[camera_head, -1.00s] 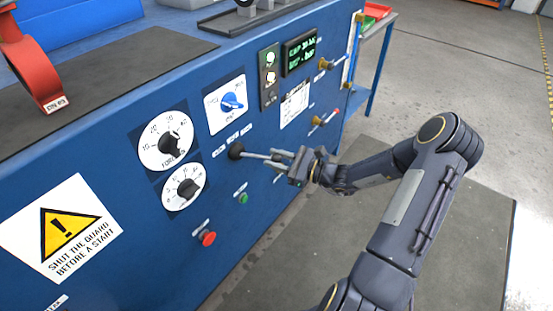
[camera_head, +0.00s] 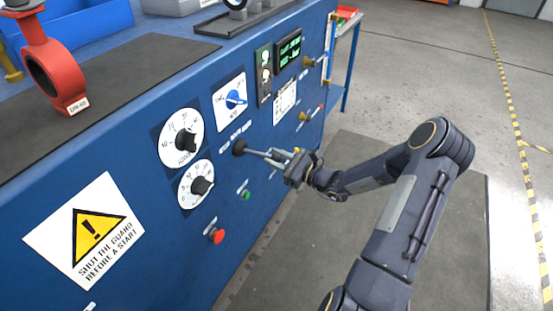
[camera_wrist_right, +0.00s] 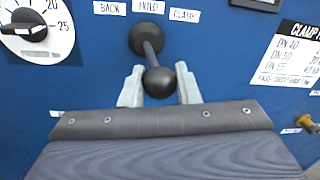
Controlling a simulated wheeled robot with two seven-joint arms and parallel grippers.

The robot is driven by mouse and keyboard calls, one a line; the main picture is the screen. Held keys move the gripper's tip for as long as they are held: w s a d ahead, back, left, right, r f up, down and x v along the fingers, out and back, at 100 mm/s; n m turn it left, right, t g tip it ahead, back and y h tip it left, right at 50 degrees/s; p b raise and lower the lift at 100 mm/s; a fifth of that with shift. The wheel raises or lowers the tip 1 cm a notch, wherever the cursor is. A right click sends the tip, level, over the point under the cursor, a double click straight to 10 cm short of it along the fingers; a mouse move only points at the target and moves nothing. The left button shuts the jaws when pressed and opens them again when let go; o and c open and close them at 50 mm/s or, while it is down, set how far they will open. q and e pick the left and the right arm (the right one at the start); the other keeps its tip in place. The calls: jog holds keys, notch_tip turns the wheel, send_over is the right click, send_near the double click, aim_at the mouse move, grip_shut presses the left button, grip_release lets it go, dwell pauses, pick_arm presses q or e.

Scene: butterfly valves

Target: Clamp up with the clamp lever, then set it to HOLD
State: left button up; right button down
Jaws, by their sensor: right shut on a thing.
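The clamp lever (camera_head: 256,153) is a grey rod on a dark round hub, sticking out of the blue panel (camera_head: 150,240). In the right wrist view the lever (camera_wrist_right: 149,50) ends in a dark ball knob (camera_wrist_right: 159,82). The labels BACK (camera_wrist_right: 109,8), HOLD (camera_wrist_right: 151,5) and CLAMP (camera_wrist_right: 184,15) sit above it, and the hub is below HOLD. The rod leans slightly right there; I cannot tell which label it is set to. My right gripper (camera_head: 283,157) is shut on the lever at its knob end, one finger on each side. My left gripper is out of view.
Two black dials (camera_head: 186,140), a blue selector (camera_head: 235,98), a red button (camera_head: 217,236) and a green button (camera_head: 245,194) surround the lever. A lit display (camera_head: 288,50) is above right. A red valve body (camera_head: 55,72) stands on the bench top. The floor right is open.

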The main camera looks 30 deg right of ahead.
jog(key=shift+s+a+m+t+h, duration=0.4)
jog(key=shift+a+m+h, duration=0.3)
jog(key=shift+h, duration=0.3)
jog(key=c, duration=1.1)
grip_release()
jog(key=shift+d, duration=0.1)
jog(key=v, duration=0.7)
jog(key=shift+s, duration=0.35)
jog(key=shift+r, duration=0.1)
